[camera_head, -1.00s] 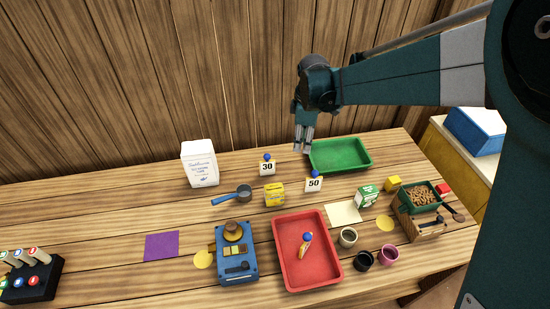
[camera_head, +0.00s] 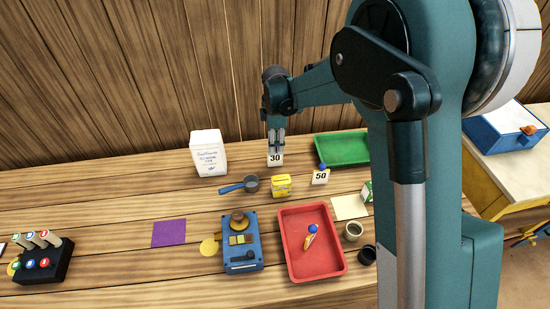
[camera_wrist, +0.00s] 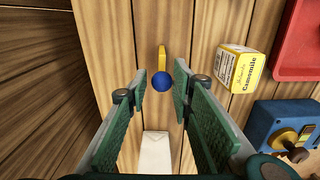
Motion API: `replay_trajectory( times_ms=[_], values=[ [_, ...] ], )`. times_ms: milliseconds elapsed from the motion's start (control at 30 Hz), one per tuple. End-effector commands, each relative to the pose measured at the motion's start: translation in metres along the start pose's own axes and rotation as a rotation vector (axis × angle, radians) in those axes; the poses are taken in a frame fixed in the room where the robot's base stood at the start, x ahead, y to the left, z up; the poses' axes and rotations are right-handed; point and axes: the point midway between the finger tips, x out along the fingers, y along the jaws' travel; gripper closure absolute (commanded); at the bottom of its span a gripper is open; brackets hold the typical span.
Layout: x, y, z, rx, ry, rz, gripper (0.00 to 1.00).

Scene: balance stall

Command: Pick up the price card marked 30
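The white price card marked 30 (camera_head: 275,160) stands upright near the back of the table, its top hidden behind my fingers in the head view. My gripper (camera_head: 276,147) points down directly at it. In the wrist view, a blue ball (camera_wrist: 162,84), which appears to be the card's knob, shows between my open fingers (camera_wrist: 160,76), with a narrow yellow piece (camera_wrist: 161,58) beside it. I see a gap on both sides of the ball. How deep the ball is between the fingertips cannot be told.
The card marked 50 (camera_head: 320,178), a yellow chamomile box (camera_head: 281,187), a small pan (camera_head: 250,184) and a white bag (camera_head: 208,153) stand nearby. A green tray (camera_head: 345,162) is at right. A red tray (camera_head: 288,213) and blue scale (camera_head: 228,265) are nearer.

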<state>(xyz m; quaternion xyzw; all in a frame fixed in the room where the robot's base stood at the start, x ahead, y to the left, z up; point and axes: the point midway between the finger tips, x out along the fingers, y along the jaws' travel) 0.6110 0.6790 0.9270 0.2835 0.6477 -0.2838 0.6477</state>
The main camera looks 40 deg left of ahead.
Motion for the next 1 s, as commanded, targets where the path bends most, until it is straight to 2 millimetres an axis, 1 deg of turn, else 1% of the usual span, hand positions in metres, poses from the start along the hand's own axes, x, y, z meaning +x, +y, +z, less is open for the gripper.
replay_trajectory(
  times_ms=[267, 500, 600, 1000],
  values=[
    [0.003, 0.000, 0.000, 0.001, 0.000, 0.000, 0.76],
    [0.022, 0.000, 0.000, 0.001, 0.000, 0.000, 0.76],
    [0.026, 0.000, 0.000, 0.001, 0.000, 0.000, 0.76],
    [0.029, 0.000, 0.000, 0.002, 0.000, 0.000, 0.76]
  ],
)
